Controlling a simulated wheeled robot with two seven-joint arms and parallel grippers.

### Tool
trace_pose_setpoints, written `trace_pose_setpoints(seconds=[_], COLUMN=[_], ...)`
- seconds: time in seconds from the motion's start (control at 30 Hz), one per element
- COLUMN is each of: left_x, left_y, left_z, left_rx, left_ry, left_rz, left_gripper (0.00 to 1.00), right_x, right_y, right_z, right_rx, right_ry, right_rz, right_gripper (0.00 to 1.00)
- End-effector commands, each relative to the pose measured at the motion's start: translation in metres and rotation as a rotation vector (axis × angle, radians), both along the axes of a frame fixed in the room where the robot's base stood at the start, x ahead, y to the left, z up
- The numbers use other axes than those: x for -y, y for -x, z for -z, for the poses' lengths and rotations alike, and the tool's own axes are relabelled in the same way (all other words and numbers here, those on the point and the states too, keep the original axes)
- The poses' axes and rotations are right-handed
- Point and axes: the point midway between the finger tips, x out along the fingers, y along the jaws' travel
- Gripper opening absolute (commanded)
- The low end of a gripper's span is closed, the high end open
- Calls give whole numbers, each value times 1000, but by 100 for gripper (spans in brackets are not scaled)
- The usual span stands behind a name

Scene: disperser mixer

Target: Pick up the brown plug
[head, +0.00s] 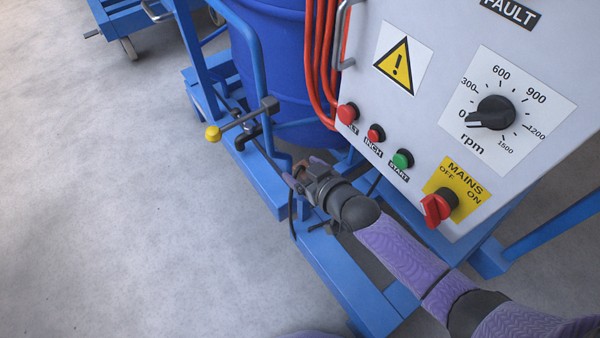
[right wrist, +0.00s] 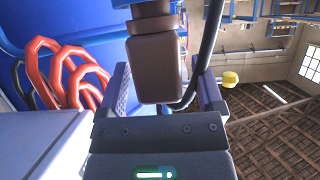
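The brown plug (right wrist: 157,66) is a blocky brown piece in the right wrist view, with a narrower round neck at its top. My right gripper (right wrist: 163,92) is open, with one finger on each side of the plug. A gap shows between the plug and the right-hand finger; the left-hand finger is very close to it, and I cannot tell if they touch. In the head view my right gripper (head: 302,172) is low by the blue frame, below the control panel, and the plug cannot be made out clearly there. My left gripper is out of view.
A black cable (right wrist: 210,45) runs just beside the plug. Red hoses (head: 321,60) hang beside the blue drum (head: 270,60). The grey control panel (head: 450,75) overhangs at the right. A yellow-ended lever (head: 213,133) juts out left.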

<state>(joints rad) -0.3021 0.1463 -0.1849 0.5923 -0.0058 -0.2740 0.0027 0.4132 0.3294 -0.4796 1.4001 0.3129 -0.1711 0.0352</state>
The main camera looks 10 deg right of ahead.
Motion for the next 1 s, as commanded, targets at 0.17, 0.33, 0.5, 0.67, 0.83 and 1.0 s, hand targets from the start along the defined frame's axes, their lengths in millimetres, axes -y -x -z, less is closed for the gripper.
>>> trace_pose_setpoints(seconds=[0.17,0.33,0.5,0.67,0.83,1.0], left_x=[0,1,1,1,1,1], left_y=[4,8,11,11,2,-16], left_z=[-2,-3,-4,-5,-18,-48], left_rx=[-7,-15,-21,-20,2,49], left_ry=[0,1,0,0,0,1], left_rz=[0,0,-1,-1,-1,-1], left_gripper=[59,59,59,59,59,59], right_x=[0,0,0,0,0,0], right_y=[0,0,0,0,0,-1], right_z=[0,0,0,-1,-25,-74], right_rx=[0,-1,0,0,6,11], right_ry=[0,0,0,0,0,1], right_rz=[0,0,0,0,0,-1], right_gripper=[45,9,0,0,0,0])
